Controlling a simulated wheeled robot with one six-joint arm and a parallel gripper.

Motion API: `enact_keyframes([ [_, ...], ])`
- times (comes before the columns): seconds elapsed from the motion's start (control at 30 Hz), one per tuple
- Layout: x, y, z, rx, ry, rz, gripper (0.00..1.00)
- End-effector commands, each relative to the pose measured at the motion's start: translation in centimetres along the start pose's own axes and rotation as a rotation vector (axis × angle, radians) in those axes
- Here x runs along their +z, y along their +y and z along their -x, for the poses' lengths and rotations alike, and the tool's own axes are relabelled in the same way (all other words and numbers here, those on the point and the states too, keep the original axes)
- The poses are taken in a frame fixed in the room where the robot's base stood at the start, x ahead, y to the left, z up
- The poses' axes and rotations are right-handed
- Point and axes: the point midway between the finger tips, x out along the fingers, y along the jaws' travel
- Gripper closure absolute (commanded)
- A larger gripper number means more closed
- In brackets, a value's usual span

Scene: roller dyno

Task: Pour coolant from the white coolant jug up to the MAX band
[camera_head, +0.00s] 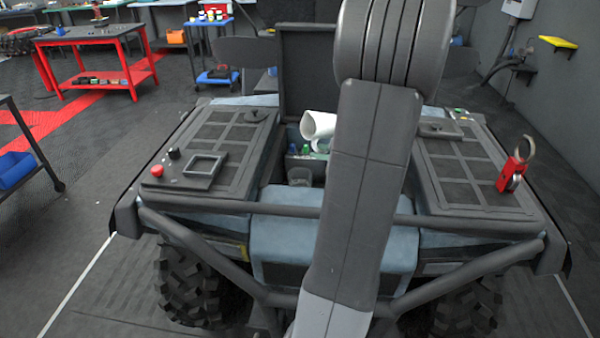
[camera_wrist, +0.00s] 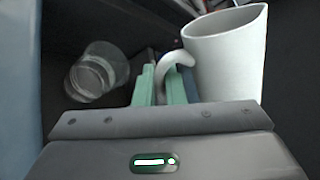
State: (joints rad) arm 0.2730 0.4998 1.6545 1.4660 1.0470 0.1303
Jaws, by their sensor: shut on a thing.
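The white coolant jug (camera_head: 318,126) is held over the open bay in the middle of the vehicle, tilted in the head view. In the wrist view the jug (camera_wrist: 228,62) stands large at the right, its handle (camera_wrist: 176,62) toward my gripper. My gripper (camera_wrist: 163,88) has its green fingers shut on the handle. In the head view my arm hides most of the gripper. I cannot make out a MAX band or any liquid level.
Dark bay walls surround the jug and reservoir closely. The raised dark lid (camera_head: 306,70) stands behind the bay. A red emergency button (camera_head: 157,171) is on the left deck, and a red lock-like item (camera_head: 512,172) is on the right deck. Bumper bars cross in front.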

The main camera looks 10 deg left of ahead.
Motion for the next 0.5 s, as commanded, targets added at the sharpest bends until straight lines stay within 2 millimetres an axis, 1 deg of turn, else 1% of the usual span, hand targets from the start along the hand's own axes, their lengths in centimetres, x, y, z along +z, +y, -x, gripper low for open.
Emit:
enact_keyframes([
  [0.23,0.12,0.08,-0.03,-0.006,0.018,0.05,1.0],
  [0.5,-0.01,-0.22,0.08,-0.006,0.023,0.059,1.0],
])
